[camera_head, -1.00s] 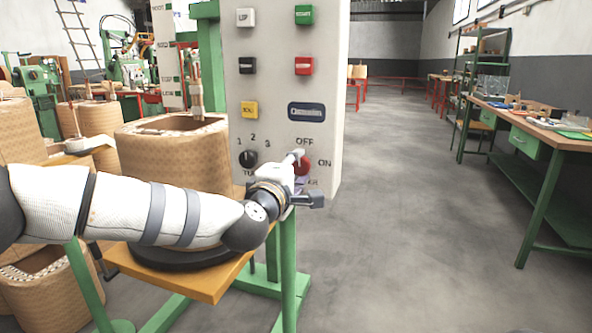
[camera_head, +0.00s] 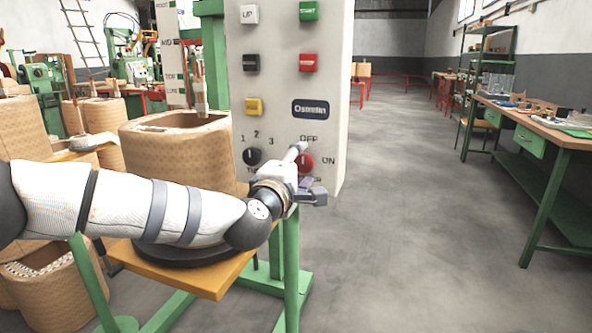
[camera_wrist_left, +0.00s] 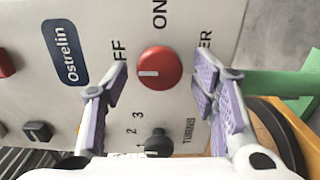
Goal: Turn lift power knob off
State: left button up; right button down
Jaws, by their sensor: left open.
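The red power knob (camera_head: 304,162) is on the lower right of the grey control panel, with OFF above it and ON to its right. In the left wrist view the round red knob (camera_wrist_left: 160,68) shows whole, and its white mark points toward the OFF lettering. My left gripper (camera_head: 306,174) is at the knob, its fingers partly covering it in the head view. My right gripper is not in view.
A black turns knob (camera_head: 252,156) sits left of the red knob. Red (camera_head: 309,62), green (camera_head: 309,11) and yellow (camera_head: 254,106) buttons are above. A wound coil (camera_head: 175,150) stands behind my left arm. The floor (camera_head: 400,210) right of the panel is clear.

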pick_arm(q)
jog(key=v, duration=1.1)
jog(key=shift+s, duration=0.35)
jog(key=shift+a, duration=0.1)
